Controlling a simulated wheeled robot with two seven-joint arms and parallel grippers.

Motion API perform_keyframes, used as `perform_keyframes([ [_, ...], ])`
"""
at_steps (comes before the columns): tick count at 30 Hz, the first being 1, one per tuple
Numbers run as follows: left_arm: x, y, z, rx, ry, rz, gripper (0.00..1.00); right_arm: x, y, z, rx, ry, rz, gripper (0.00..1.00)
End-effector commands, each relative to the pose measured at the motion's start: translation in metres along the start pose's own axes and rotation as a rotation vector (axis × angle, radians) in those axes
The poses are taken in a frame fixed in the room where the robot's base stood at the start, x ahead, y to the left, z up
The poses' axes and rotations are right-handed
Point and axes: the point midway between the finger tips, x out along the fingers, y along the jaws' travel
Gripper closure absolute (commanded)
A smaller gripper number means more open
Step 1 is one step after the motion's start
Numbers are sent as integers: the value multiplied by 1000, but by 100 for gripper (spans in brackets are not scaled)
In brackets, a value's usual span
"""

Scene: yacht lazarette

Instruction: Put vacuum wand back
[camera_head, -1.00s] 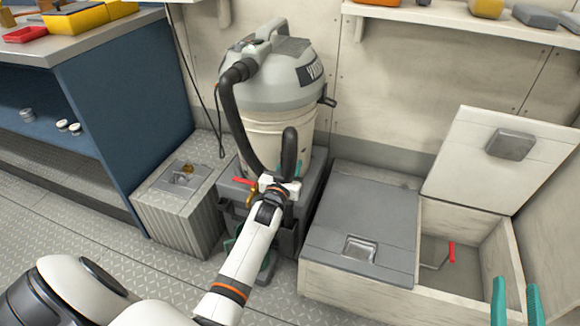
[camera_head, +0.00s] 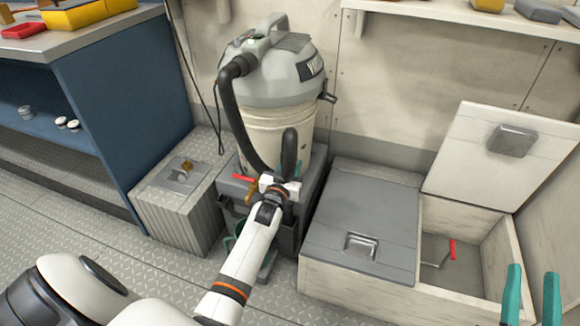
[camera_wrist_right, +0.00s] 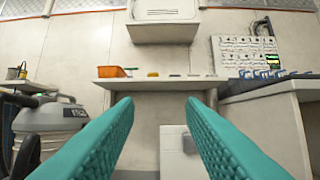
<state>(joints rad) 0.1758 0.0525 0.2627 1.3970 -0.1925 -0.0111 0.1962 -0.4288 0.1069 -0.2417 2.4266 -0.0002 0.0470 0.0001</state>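The grey and cream vacuum (camera_head: 272,95) stands on a dark grey base against the back wall; part of it shows at the left of the right wrist view (camera_wrist_right: 50,118). Its black hose (camera_head: 236,120) runs down the front and loops up again behind my left gripper. My left gripper (camera_head: 281,184) is at the low end of this loop, in front of the base. Its fingers are mostly hidden, and I cannot make out the wand or whether it is held. My right gripper (camera_head: 531,292) is open and empty at the lower right, teal fingers apart, above the open bin.
An open locker bin (camera_head: 510,275) with a raised lid (camera_head: 495,165) holds a red-handled item. A closed grey lid (camera_head: 365,220) adjoins it. A ribbed box (camera_head: 180,205) stands left of the vacuum. A blue workbench (camera_head: 125,110) is at left, a wall shelf (camera_head: 450,22) above.

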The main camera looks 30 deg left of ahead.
Motion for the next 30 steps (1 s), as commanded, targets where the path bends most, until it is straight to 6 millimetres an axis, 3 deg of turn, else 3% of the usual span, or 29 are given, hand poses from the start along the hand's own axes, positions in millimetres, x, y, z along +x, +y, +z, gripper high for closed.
perform_keyframes([
  [21,0,0,-8,0,-4,0,87,-2,2,26,3,-170,5,64],
  [30,0,0,-8,0,-4,0,87,-1,2,26,3,-171,6,64],
])
